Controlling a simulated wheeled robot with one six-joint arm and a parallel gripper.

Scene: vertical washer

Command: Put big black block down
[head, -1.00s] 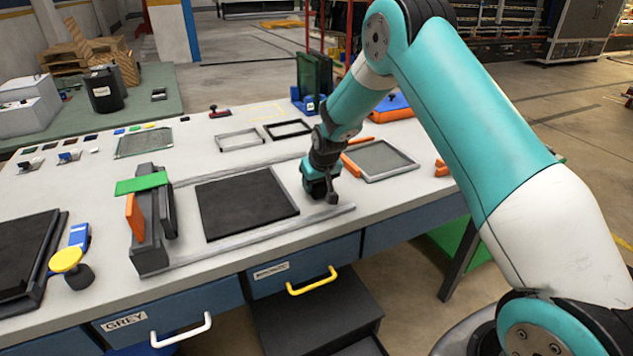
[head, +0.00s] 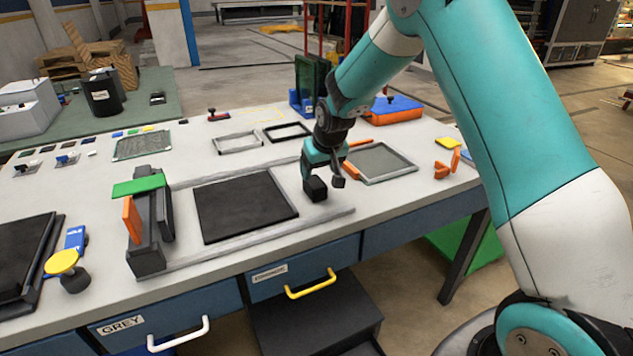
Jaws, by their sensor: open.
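The big black block (head: 316,190) is a small dark cube at the right end of the frame with the pale rails, right of the flat black panel (head: 245,206). It appears to rest upright on the table, though its underside contact is hard to make out. My gripper (head: 328,179) points down right over it and is open. One finger is close behind the block and the other shows just to its right; whether they touch it cannot be told.
A grey clamp-like stand with a green bar (head: 139,186) is at the left end of the rails. A grey-framed mesh tray (head: 380,162) and orange pieces lie right of my gripper. Empty frames (head: 240,141) lie behind. Bare table (head: 400,205) is at front right.

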